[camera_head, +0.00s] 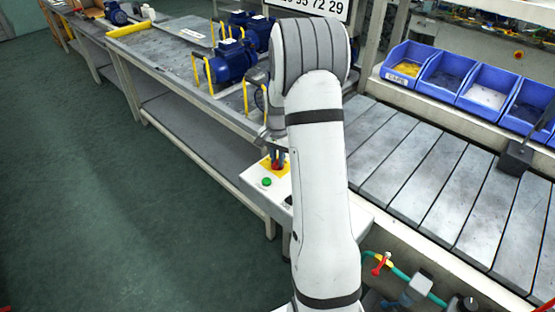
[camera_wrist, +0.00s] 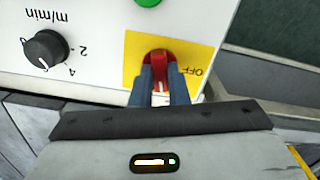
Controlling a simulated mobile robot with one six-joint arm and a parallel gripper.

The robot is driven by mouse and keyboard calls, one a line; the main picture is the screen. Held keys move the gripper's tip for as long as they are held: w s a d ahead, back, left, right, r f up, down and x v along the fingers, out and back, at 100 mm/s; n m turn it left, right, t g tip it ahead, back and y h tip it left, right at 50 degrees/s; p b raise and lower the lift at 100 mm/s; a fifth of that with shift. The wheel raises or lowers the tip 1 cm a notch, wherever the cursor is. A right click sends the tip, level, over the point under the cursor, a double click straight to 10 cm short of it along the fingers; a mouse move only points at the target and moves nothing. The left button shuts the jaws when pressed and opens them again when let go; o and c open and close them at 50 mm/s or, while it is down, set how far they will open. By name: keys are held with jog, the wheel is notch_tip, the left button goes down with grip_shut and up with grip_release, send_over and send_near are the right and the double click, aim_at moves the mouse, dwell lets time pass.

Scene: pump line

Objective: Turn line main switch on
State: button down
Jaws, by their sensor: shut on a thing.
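The line main switch (camera_wrist: 160,58) is a red knob on a yellow plate (camera_wrist: 132,56) marked OFF, on a white control panel (camera_wrist: 95,25). In the head view the red knob (camera_head: 277,167) shows just under my fingers. My gripper (camera_wrist: 162,82) has its two blue-grey fingers on either side of the red handle and is shut on it. In the head view my gripper (camera_head: 277,156) points down at the panel. The fingers hide part of the knob and plate, so I cannot tell the knob's exact angle.
A green button (camera_head: 266,182) and a black speed dial (camera_wrist: 45,49) marked m/min sit on the same panel. A slatted conveyor (camera_head: 420,180) runs to the right. Blue motors (camera_head: 232,61) stand on the bench behind. Green floor (camera_head: 120,200) at the left is clear.

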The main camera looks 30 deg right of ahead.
aim_at(277, 161)
jog(key=shift+m, duration=1.5)
jog(key=c, duration=1.4)
grip_release()
notch_tip(277, 161, up, 7)
jog(key=shift+r, duration=0.4)
